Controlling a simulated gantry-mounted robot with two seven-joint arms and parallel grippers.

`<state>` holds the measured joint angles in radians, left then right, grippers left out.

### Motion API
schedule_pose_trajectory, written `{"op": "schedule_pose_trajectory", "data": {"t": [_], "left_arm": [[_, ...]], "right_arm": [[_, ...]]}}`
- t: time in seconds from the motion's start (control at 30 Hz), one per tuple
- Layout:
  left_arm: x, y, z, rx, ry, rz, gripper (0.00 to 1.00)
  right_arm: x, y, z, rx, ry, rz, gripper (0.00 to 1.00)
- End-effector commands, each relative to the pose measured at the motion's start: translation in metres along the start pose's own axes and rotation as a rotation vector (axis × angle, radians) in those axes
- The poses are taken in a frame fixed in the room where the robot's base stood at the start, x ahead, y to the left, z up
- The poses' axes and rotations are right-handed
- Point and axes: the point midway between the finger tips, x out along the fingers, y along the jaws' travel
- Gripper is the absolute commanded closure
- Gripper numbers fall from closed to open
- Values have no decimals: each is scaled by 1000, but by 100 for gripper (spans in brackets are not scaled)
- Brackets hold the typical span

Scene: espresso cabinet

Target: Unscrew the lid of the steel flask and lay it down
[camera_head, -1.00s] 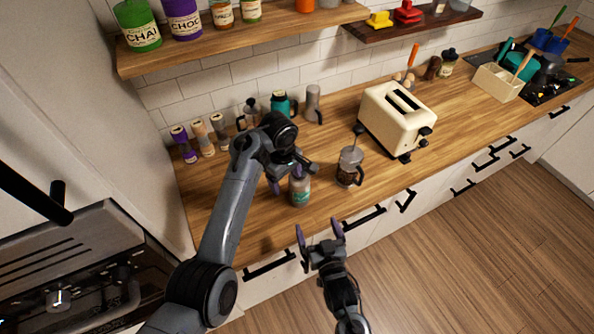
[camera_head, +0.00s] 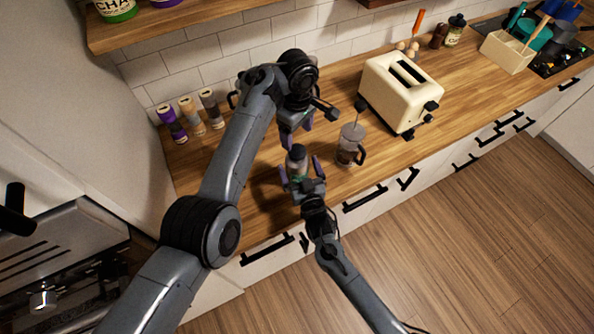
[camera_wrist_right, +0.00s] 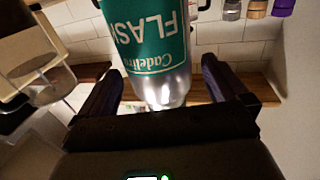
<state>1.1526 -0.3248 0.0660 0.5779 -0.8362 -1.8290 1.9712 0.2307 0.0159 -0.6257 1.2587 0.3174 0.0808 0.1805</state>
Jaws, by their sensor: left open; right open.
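The steel flask (camera_head: 297,161) stands on the counter, with a dark lid (camera_head: 297,150) on top. In the right wrist view the flask (camera_wrist_right: 160,80) shows steel and a green label, upside down in the picture. My right gripper (camera_head: 300,169) is open, with one finger on each side of the flask. Gaps show between the flask and the fingers (camera_wrist_right: 157,88) in the wrist view. My left gripper (camera_head: 296,133) is open and empty, pointing down just above and behind the lid. The lid is outside the wrist view.
A French press (camera_head: 350,146) stands close to the right of the flask, with a cream toaster (camera_head: 400,92) behind it. Several small jars (camera_head: 190,115) line the back left. My left arm hides part of the counter. Bare counter lies left of the flask.

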Motion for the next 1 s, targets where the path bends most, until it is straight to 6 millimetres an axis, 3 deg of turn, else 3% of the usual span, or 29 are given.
{"op": "schedule_pose_trajectory", "data": {"t": [0.23, 0.63, 1.0], "left_arm": [[0, 0, 0, 0, 0, 0, 23], [0, 0, 0, 0, 0, 0, 23], [0, 0, 0, 0, 0, 0, 23]], "right_arm": [[23, 0, 0, 1, 0, 0, 0], [27, 0, 0, 1, 0, 0, 0], [27, 0, 0, 1, -1, 0, 55]]}}
